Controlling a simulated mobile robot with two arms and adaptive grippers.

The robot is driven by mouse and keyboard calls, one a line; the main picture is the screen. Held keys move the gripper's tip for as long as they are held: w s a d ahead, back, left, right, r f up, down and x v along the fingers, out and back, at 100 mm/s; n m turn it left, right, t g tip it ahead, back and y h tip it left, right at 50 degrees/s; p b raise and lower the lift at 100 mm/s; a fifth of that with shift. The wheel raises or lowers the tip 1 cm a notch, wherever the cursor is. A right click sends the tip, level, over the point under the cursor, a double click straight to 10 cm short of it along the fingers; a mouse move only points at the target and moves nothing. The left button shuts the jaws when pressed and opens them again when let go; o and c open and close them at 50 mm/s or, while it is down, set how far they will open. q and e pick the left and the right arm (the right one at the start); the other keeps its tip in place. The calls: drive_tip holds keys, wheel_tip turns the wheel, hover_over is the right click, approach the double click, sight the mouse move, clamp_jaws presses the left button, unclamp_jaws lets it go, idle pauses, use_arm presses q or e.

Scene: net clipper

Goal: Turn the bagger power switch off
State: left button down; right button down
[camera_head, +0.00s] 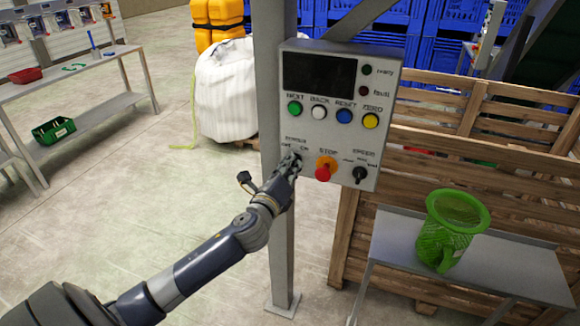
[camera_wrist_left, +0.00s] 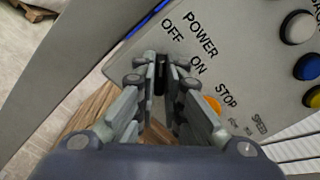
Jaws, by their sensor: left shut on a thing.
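The white control panel (camera_head: 330,120) is mounted on a grey post. My left gripper (camera_head: 291,162) is at its lower left, at the power switch under the "power" label, and covers most of the switch in the head view. In the left wrist view the fingers (camera_wrist_left: 163,82) are shut on the dark knob of the power switch (camera_wrist_left: 160,90). The "OFF" and "ON" labels show just beyond the fingertips. The fingers hide most of the knob, so I cannot tell which label it points to. My right gripper is not in view.
The red stop button (camera_head: 324,170) on its orange base is close to the right of my left gripper. The speed knob (camera_head: 360,176) is further right, and coloured buttons sit above. A small table (camera_head: 510,268) with a green net roll (camera_head: 452,230) stands at right.

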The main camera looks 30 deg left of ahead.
use_arm(q)
drive_tip(key=c, duration=1.7)
unclamp_jaws()
drive_tip(key=shift+s, duration=0.1)
drive_tip(key=v, duration=1.2)
